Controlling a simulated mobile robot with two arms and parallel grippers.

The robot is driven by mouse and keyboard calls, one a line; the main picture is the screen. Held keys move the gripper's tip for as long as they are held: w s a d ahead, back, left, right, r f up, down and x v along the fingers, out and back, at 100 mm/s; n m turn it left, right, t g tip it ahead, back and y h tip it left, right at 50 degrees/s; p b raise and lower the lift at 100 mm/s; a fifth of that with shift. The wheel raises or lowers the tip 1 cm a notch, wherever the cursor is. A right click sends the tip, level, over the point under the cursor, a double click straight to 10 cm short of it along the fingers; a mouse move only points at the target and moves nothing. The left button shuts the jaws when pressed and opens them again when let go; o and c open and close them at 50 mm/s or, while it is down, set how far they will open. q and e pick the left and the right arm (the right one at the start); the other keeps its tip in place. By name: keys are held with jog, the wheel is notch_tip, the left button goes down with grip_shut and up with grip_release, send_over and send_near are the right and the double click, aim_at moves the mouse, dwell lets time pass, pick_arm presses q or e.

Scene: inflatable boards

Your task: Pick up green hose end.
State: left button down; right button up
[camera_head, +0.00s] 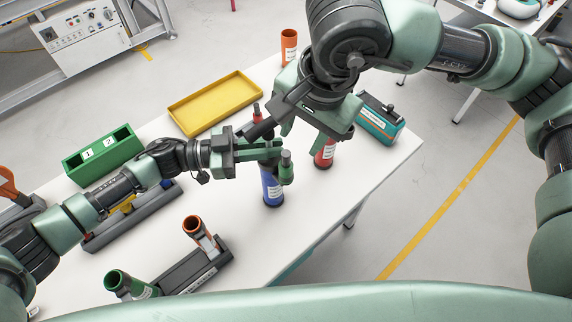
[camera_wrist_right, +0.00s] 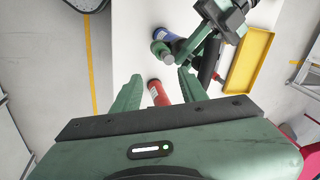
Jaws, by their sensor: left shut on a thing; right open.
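A green tube-like hose end (camera_head: 118,282) with an open top and a white label stands at the front left of the table, by a dark rack. My left gripper (camera_head: 272,158) is at a blue labelled cylinder (camera_head: 272,187) and seems shut on its upper part; the fingers partly hide the grip. A green piece with a grey tip (camera_head: 286,168) shows beside the blue cylinder. My right gripper (camera_wrist_right: 158,88) is open above the table, with a red labelled cylinder (camera_wrist_right: 157,93) below and between its fingers. The red cylinder also shows in the head view (camera_head: 325,153).
An orange tube (camera_head: 198,232) is tilted in the dark rack (camera_head: 190,272). A yellow tray (camera_head: 215,103), a green two-slot box (camera_head: 103,155), a teal case (camera_head: 378,122) and another orange tube (camera_head: 289,46) stand around the white table.

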aim_at(286, 153)
jog(key=w+a+f+n, duration=0.1)
jog(key=f+n, duration=0.2)
jog(key=w+f+n+t, duration=0.1)
jog(key=f+n, duration=0.2)
jog(key=n, duration=0.1)
jog(key=w+a+f+n, duration=0.1)
jog(key=f+n, duration=0.3)
jog(key=shift+w+a+t, duration=0.1)
jog(key=shift+a+t, duration=0.2)
jog(key=shift+t, duration=0.1)
grip_shut()
